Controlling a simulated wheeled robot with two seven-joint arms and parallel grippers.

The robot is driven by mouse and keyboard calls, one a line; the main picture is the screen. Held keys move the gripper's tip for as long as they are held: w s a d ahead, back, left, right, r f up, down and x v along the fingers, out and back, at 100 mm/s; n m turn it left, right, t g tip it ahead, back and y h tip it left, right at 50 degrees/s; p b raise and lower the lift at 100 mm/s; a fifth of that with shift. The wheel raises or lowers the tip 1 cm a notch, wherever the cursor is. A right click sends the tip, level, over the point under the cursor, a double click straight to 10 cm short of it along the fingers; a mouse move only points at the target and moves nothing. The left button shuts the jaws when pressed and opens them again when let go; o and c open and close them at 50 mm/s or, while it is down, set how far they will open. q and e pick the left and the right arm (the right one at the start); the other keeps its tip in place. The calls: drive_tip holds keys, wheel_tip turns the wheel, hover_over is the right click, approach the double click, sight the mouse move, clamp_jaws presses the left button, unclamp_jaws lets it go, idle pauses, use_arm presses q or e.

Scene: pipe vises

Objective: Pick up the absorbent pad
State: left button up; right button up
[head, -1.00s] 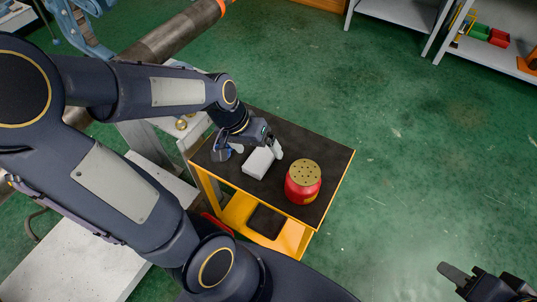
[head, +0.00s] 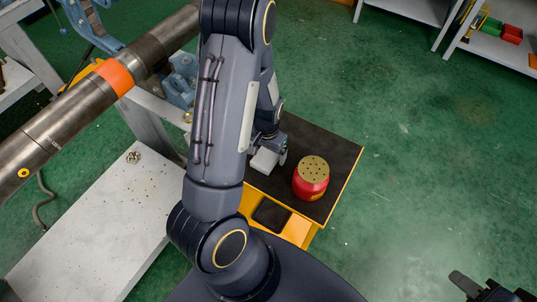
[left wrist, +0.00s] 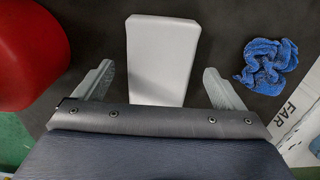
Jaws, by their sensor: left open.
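The absorbent pad, a plain white block (left wrist: 162,55), lies on the dark top of a small yellow cart. It also shows in the head view (head: 264,161), partly hidden by my left arm. My left gripper (left wrist: 158,72) is open over the pad, with one grey finger on each side and visible gaps between fingers and pad. In the head view my left gripper (head: 275,152) is at the pad, mostly hidden behind my arm. My right gripper (head: 492,288) is at the lower right corner, away from the cart, partly cut off.
A red canister with a perforated yellow lid (head: 311,178) stands beside the pad. A crumpled blue cloth (left wrist: 270,62) lies on the other side. A long steel pipe with an orange band (head: 90,93) runs at the left. Green floor lies open right of the cart.

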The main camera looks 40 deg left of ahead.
use_arm(q)
drive_tip(key=shift+f, duration=0.85)
drive_tip(key=shift+c, duration=0.3)
drive_tip(key=c, duration=1.1)
drive_tip(key=shift+r, duration=0.45)
wheel_tip(320, 180, up, 3)
drive_tip(key=shift+d+f, duration=0.1)
drive_tip(key=s+d+r+p, duration=0.1)
drive_tip(key=s+d+r, duration=0.3)
drive_tip(key=s, duration=0.1)
drive_tip(key=s+d+r+p, duration=0.2)
drive_tip(key=s+d+r, duration=0.3)
drive_tip(key=shift+s+d+r, duration=0.15)
drive_tip(key=shift+d, duration=0.05)
